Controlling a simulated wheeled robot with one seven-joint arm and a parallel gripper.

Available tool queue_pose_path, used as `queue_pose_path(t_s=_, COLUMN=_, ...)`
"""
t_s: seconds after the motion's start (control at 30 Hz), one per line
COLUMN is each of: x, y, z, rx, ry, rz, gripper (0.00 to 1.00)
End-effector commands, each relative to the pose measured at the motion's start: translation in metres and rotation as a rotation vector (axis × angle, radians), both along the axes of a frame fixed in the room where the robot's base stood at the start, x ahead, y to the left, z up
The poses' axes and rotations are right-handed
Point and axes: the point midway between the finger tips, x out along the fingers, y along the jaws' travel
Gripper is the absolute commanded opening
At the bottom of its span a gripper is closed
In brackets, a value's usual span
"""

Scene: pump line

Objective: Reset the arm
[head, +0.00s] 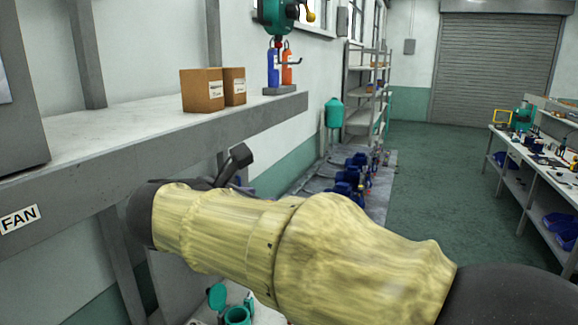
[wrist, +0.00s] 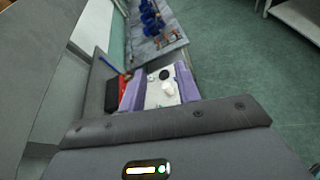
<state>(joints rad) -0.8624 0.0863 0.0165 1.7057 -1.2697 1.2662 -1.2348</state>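My arm crosses the lower half of the head view in a yellowish sleeve. Its far end is dark, and a dark piece that looks like part of my gripper (head: 236,162) sticks up just past the shelf edge. In the wrist view the dark grey gripper body (wrist: 170,122) with a lit indicator fills the bottom. Beyond it are purple-sided parts around a white surface with a black round spot. I cannot tell whether these are fingers or things behind. No held object can be made out, and the fingertips are not clear.
A grey shelf (head: 130,125) with two cardboard boxes (head: 203,91) runs close along the left of my arm. Blue pumps (head: 352,175) stand on a grey mat beyond. A workbench (head: 545,165) with tools is at the right. The green floor (head: 430,190) between is clear.

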Motion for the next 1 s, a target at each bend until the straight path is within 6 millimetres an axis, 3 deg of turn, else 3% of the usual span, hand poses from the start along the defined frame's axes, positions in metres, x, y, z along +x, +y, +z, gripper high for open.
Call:
queue_pose_path(t_s=0.03, x=0.005, y=-0.019, z=-0.027, rx=0.075, ry=0.048, rz=-0.048, gripper=0.33)
queue_pose_path(t_s=0.23, x=-0.003, y=-0.08, z=-0.134, rx=0.465, ry=0.2, rz=-0.316, gripper=0.33)
queue_pose_path(t_s=0.4, x=-0.035, y=-0.131, z=-0.215, rx=0.862, ry=0.245, rz=-0.69, gripper=0.33)
queue_pose_path(t_s=0.5, x=-0.059, y=-0.154, z=-0.253, rx=1.1, ry=0.214, rz=-0.958, gripper=0.33)
queue_pose_path(t_s=0.7, x=-0.107, y=-0.193, z=-0.309, rx=1.538, ry=-0.004, rz=-1.544, gripper=0.33)
queue_pose_path(t_s=0.8, x=-0.123, y=-0.206, z=-0.324, rx=1.685, ry=-0.149, rz=-1.775, gripper=0.33)
queue_pose_path(t_s=1.0, x=-0.133, y=-0.213, z=-0.333, rx=1.783, ry=-0.274, rz=-1.931, gripper=0.33)
